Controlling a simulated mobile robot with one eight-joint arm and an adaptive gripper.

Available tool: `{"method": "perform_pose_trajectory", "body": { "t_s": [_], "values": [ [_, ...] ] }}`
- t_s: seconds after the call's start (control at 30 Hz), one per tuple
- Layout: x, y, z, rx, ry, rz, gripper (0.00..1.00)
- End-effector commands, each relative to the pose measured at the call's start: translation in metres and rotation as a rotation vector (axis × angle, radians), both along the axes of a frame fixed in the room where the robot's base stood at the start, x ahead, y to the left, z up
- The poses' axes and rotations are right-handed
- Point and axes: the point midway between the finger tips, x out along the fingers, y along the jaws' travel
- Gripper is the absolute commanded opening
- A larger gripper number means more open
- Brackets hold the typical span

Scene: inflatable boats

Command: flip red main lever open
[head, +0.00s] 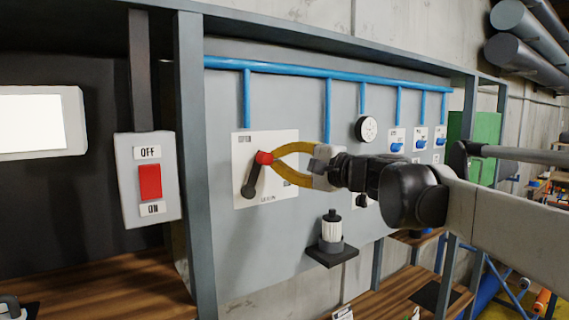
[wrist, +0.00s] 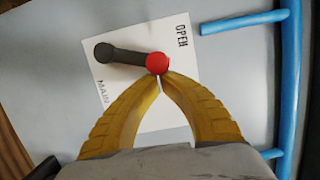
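The main lever is a dark handle (head: 254,180) with a red ball end (head: 264,158), mounted on a white plate (head: 282,192). In the head view the dark part slants down and left from the red end. In the wrist view the lever (wrist: 122,56) points left from its red end (wrist: 157,62). The plate carries the words OPEN and MAIN. My gripper (wrist: 159,76) reaches the lever from the right in the head view. Its curved yellow fingers are drawn together at the red end and appear shut on it. The exact contact at the fingertips is partly hidden.
Blue pipes (head: 330,75) run along the top of the grey panel. A gauge (head: 366,129) and small blue valves (head: 397,147) are to the right. A red ON/OFF switch (head: 150,182) is at left.

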Motion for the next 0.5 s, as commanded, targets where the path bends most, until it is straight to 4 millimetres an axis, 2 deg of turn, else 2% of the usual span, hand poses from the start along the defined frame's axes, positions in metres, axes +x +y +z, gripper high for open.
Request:
{"method": "perform_pose_trajectory", "body": {
  "t_s": [0.23,0.5],
  "values": [
    [-0.008,0.012,0.010,-0.140,-0.095,0.002,0.00],
    [-0.013,0.019,0.013,-0.143,-0.097,0.000,0.00]
  ]
}}
